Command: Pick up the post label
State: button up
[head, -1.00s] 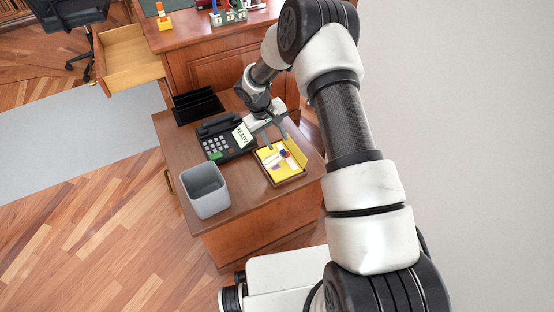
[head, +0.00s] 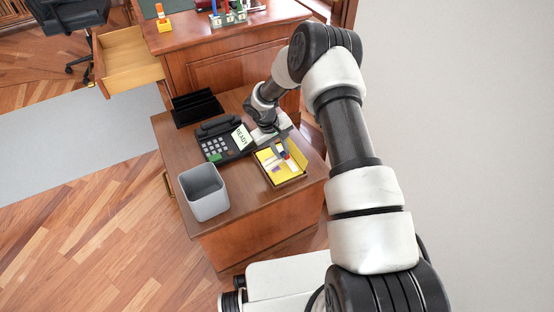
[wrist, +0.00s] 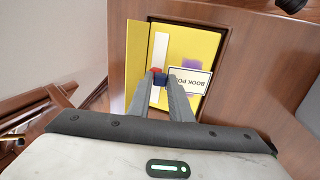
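The post label (wrist: 190,79) is a white card with dark print reading "BOOK PO…", the rest cut off from sight. It lies in a shallow tray with a yellow inside (head: 269,181); the tray also shows in the wrist view (wrist: 138,60). A small red-and-blue piece (wrist: 158,75) sits at the card's left end; whether it is joined to the card is unclear. My gripper (wrist: 159,82) reaches down into the tray, its fingertips close together on either side of this piece. Whether they press on it does not show. The fingers hide part of the card.
A white strip (wrist: 160,52) lies in the tray beside purple marks. On the same wooden cabinet stand a grey bin (head: 205,192), a dark telephone (head: 216,147), a "READY" card (head: 242,137) and a black holder (head: 196,108). A desk with an open drawer (head: 130,65) is behind.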

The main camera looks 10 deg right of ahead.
grip_shut()
